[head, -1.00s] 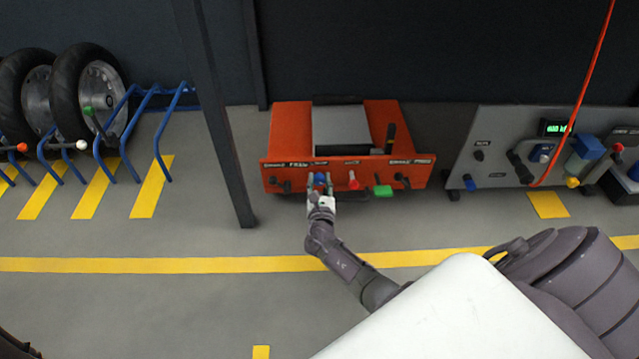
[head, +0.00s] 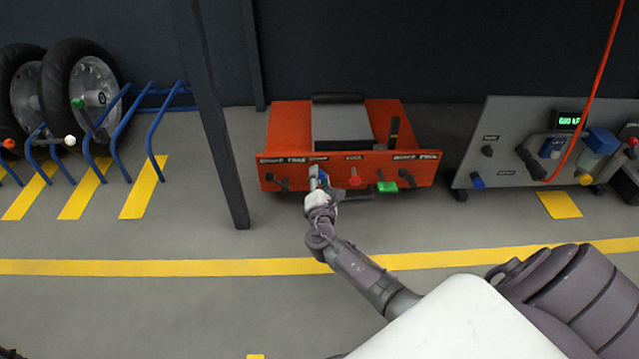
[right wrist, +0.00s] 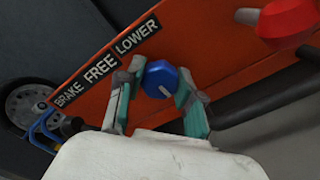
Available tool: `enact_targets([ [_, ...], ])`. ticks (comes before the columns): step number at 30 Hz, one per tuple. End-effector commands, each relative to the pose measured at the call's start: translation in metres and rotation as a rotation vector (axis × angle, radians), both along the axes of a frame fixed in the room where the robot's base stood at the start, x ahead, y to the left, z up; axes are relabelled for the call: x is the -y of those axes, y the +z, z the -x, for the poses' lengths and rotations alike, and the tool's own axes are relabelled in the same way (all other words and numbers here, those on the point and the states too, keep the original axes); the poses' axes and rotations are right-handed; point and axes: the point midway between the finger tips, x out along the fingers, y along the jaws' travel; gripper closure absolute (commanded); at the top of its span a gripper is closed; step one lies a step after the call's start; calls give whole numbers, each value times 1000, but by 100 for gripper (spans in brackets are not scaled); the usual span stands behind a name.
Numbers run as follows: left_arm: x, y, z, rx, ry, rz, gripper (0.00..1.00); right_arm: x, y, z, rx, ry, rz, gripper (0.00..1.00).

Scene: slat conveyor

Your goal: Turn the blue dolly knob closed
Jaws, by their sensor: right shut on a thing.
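The blue knob (right wrist: 160,78) sits on the front panel of the orange dolly (head: 276,160), by the label ending in "LOWER". My right gripper (head: 319,182) is at the panel, with its wrist rolled. In the right wrist view my gripper (right wrist: 159,82) has one teal-padded finger on each side of the knob and is shut on it. In the head view the gripper covers most of the knob. My left gripper is not in view.
A dark post (head: 216,130) stands left of the dolly. A grey panel unit (head: 502,160) with a red cable (head: 593,88) is at the right.

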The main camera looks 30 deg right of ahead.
Motion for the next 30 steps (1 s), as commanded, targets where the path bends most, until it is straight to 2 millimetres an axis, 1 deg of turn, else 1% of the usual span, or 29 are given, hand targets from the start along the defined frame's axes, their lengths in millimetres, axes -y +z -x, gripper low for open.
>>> enact_targets([
  [1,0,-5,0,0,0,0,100,1,-2,0,16,-1,-23,99],
  [9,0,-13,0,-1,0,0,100,1,-1,0,65,-1,-105,98],
  [26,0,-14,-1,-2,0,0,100,2,0,0,79,-3,-127,99],
  [27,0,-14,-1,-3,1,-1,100,2,0,0,79,-3,-127,57],
  [29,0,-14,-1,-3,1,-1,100,2,0,0,78,-2,-127,47],
  [30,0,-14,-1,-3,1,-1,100,1,0,0,78,-2,-127,41],
])
